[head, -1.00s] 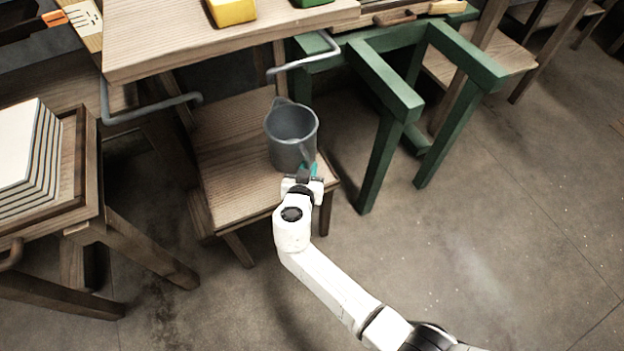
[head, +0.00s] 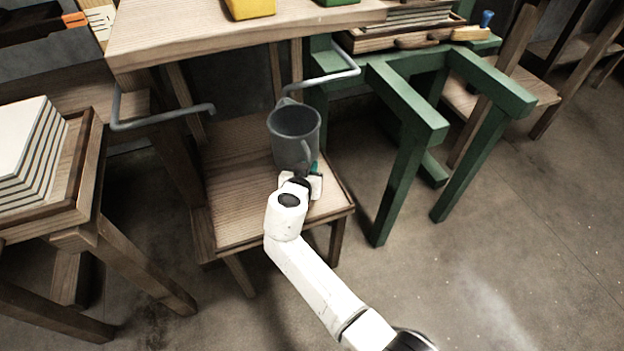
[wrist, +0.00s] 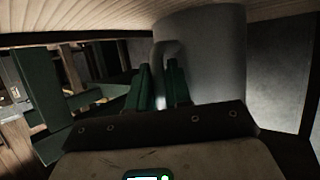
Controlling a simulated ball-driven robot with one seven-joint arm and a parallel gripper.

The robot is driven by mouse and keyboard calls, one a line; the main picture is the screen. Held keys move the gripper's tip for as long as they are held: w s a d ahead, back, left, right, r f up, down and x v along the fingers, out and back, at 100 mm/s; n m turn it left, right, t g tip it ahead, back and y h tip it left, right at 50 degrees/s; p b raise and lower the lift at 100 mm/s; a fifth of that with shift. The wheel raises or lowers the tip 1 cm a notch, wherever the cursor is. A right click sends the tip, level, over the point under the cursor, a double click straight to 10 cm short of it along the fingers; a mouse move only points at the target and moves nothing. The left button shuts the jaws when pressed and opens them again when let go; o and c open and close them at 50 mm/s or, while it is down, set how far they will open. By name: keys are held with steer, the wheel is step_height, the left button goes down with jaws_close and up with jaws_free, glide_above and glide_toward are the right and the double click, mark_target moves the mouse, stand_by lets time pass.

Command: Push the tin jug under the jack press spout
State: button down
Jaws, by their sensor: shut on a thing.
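The grey tin jug (head: 293,130) stands upright on a low wooden board (head: 232,190), towards its right side and back from its front edge. Its lip points to the back, and its handle faces me. My gripper (head: 312,172) is at the near side of the jug. In the wrist view, the green fingers of my gripper (wrist: 160,85) are shut on the jug's handle (wrist: 166,50), with the jug's grey wall (wrist: 205,60) just beyond. I cannot make out a spout on the press; a wooden top (head: 200,38) overhangs the back of the board.
Bent grey bars (head: 335,78) stick out below the wooden top on both sides. A green frame (head: 405,125) stands close on the right. A wooden stand (head: 90,190) with stacked white sheets is on the left. The floor at the lower right is clear.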

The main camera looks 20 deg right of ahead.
mark_target(303, 158)
steer(key=shift+w+f+b, duration=0.2)
steer(key=shift+w+b, duration=1.85)
steer(key=shift+w, duration=0.05)
steer(key=shift+w+r+b, duration=0.15)
steer(key=shift+w+b, duration=0.3)
steer(key=shift+w, duration=0.15)
steer(key=c, duration=1)
jaws_free()
steer(key=shift+s+a+r, duration=0.1)
steer(key=p+v, duration=0.4)
steer(key=v, duration=0.6)
steer(key=shift+s+a, duration=0.15)
steer(key=shift+s, duration=0.05)
